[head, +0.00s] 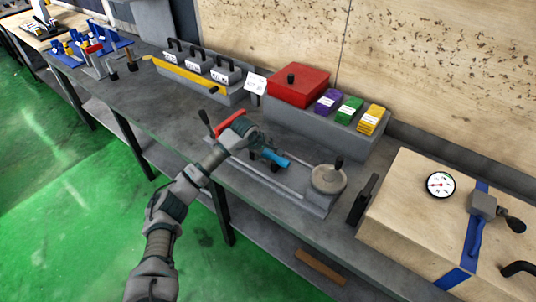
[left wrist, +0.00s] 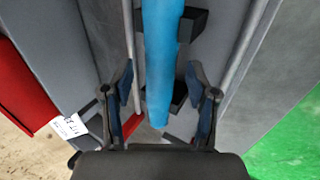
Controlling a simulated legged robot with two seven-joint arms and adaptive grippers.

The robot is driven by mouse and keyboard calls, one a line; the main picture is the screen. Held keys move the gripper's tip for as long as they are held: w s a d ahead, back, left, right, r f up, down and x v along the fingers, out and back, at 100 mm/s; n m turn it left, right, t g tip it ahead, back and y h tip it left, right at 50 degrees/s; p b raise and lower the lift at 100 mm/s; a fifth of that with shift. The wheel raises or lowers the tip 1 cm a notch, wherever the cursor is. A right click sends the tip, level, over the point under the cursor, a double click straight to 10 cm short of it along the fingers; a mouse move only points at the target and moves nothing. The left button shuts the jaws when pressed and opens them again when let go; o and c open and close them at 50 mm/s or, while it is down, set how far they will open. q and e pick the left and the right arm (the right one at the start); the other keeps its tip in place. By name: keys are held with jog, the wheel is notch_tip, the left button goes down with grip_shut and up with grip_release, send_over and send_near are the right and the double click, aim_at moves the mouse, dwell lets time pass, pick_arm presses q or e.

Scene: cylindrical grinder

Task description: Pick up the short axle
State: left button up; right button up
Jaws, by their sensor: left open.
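The short axle, which I take to be the blue cylinder (head: 274,158), rests on dark supports in the grey grinder fixture (head: 318,205) on the bench. In the left wrist view the blue cylinder (left wrist: 162,50) runs down the middle, with two black supports (left wrist: 180,97) under it. My left gripper (head: 258,147) is over the fixture and hides part of the cylinder. In the left wrist view its fingers (left wrist: 160,85) are open, one on each side of the cylinder, with gaps visible on both sides. My right gripper is not in view.
The fixture has a round handwheel (head: 328,178) at right and a red part (head: 229,121) at left. Behind stands a red box (head: 298,85) with several coloured blocks. A wooden box with a dial (head: 440,185) stands to the right.

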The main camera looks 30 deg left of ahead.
pick_arm(q)
jog(key=shift+x, duration=0.9)
jog(key=shift+a, duration=0.4)
jog(key=shift+s, duration=0.1)
jog(key=c, duration=0.6)
jog(key=shift+d, duration=0.1)
grip_shut()
jog(key=shift+d+r, duration=0.1)
jog(key=shift+r, duration=0.05)
jog(key=shift+r, duration=0.1)
